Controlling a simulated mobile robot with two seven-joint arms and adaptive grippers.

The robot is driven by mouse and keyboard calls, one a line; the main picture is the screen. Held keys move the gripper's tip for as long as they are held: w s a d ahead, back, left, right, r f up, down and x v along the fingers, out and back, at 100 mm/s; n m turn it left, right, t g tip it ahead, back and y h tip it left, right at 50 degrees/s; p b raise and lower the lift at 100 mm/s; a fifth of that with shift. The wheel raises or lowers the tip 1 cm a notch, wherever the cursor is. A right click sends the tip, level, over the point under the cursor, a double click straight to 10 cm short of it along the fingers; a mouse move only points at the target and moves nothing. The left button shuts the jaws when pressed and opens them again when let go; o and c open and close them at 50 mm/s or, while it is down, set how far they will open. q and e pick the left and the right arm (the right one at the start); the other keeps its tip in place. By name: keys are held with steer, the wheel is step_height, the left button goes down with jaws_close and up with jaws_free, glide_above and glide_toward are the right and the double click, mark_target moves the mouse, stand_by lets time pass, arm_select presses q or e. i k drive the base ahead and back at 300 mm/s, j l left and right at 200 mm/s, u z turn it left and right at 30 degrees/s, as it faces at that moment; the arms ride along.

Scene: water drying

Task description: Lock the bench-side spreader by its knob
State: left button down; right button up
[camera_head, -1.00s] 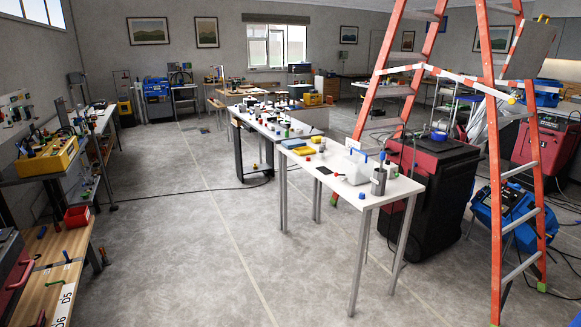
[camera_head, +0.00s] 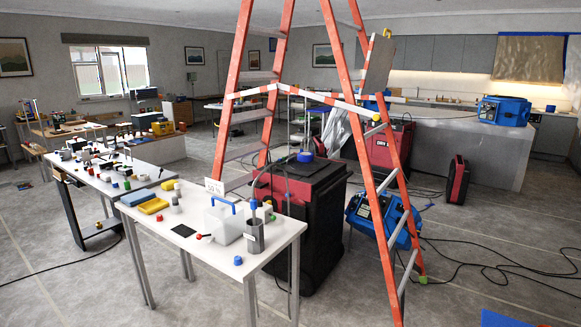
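An orange stepladder (camera_head: 387,180) stands open right of the middle. Its red-and-white striped bars (camera_head: 330,100) run between the legs and may be its spreaders. A tilted grey panel (camera_head: 378,65) is at the ladder's upper right. The white bench table (camera_head: 185,262) stands to the left of the ladder. Neither of my grippers is in view.
A black and red cabinet (camera_head: 322,235) stands between the ladder's legs, behind the white table. A blue machine (camera_head: 385,222) is by the right legs. Cables (camera_head: 475,262) lie on the right floor.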

mark_target(376, 116)
steer(key=i+l+z, duration=0.15)
steer(key=i, duration=0.3)
steer(key=i+l+z, duration=0.1)
steer(key=i, duration=0.35)
steer(key=i+l+u, duration=0.1)
steer(key=i+l, duration=0.05)
steer(key=i, duration=0.05)
